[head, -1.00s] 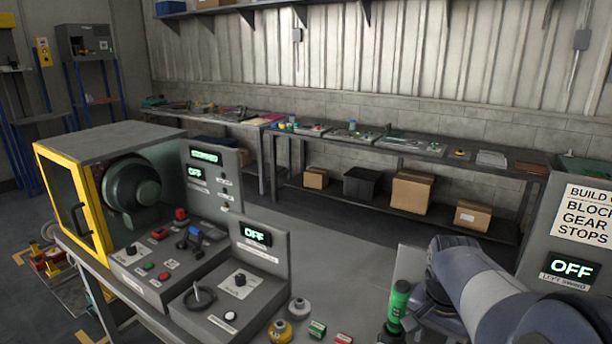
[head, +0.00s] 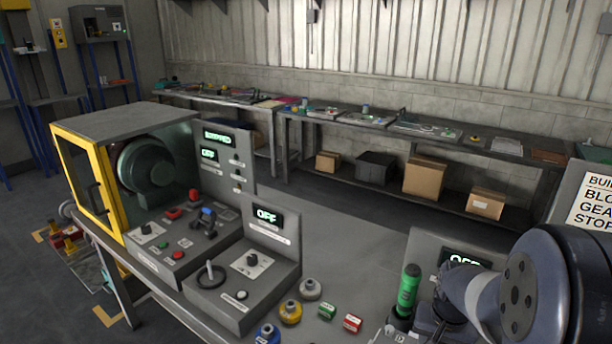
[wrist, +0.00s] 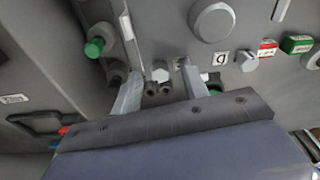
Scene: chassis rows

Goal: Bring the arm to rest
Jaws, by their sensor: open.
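My arm (head: 540,285) reaches in from the lower right of the head view, its large rounded joint near the camera. My gripper (wrist: 159,72) shows in the wrist view with its two grey fingers spread apart. A pale hex-headed piece and small dark round parts show between and beyond the fingertips. I see nothing held, and cannot tell how far those parts are from the fingers. In the head view the fingers are not clearly seen.
A bench holds a yellow-framed machine (head: 85,190), a control box (head: 245,290) reading OFF, and several small coloured parts such as a yellow knob (head: 290,312). Another OFF panel (head: 465,256) stands behind the arm. Grey bench top (head: 345,245) is clear beyond the parts.

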